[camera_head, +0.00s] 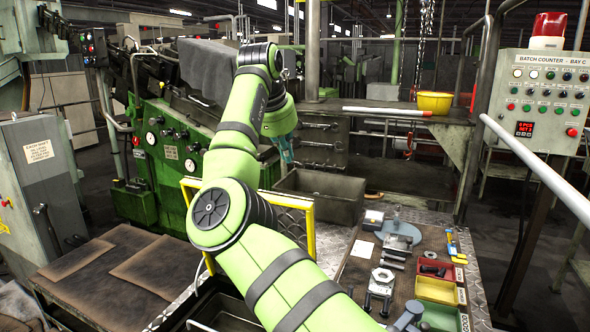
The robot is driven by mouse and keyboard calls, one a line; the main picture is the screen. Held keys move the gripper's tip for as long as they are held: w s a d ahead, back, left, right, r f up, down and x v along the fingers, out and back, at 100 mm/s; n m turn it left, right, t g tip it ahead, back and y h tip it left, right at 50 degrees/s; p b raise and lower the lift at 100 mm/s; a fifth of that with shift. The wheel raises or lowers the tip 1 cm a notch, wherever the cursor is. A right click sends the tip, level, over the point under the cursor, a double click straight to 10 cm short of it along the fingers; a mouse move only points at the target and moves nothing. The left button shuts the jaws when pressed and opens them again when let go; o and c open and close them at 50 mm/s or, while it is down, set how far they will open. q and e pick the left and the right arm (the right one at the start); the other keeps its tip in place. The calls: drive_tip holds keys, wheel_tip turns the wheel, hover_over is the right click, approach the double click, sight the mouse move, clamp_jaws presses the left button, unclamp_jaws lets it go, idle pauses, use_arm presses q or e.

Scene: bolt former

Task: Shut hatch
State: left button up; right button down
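My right arm reaches up through the middle of the head view and bends over at the top. Its small teal gripper (287,158) points down in front of the machine's right side. I cannot tell whether its fingers are open or shut, and no held object shows. A yellow frame (312,232) stands behind my arm, which hides much of it; it may be the hatch, but I cannot tell for certain. The green machine (135,170) with gauges stands behind on the left. My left gripper is not in view.
A grey bin (330,193) sits just beyond the yellow frame. The bench (345,275) at right holds metal parts and red, yellow and green trays (437,290). A control panel (545,100) stands at far right, with a pale rail (545,170) before it.

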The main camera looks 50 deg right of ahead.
wheel_tip(320, 180, down, 3)
drive_tip(key=p, duration=0.5)
hover_over(285, 214)
drive_tip(key=f, duration=0.5)
drive_tip(key=shift+w+d, duration=0.3)
drive_tip(key=shift+d, duration=0.1)
drive_tip(key=shift+a, duration=0.2)
drive_tip(key=shift+f, duration=0.15)
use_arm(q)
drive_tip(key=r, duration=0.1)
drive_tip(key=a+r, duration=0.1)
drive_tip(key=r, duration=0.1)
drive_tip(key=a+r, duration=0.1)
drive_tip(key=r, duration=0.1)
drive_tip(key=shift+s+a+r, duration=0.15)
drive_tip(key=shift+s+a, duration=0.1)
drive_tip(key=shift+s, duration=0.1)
use_arm(e)
drive_tip(key=shift+d+f, duration=0.15)
drive_tip(key=shift+d, duration=0.1)
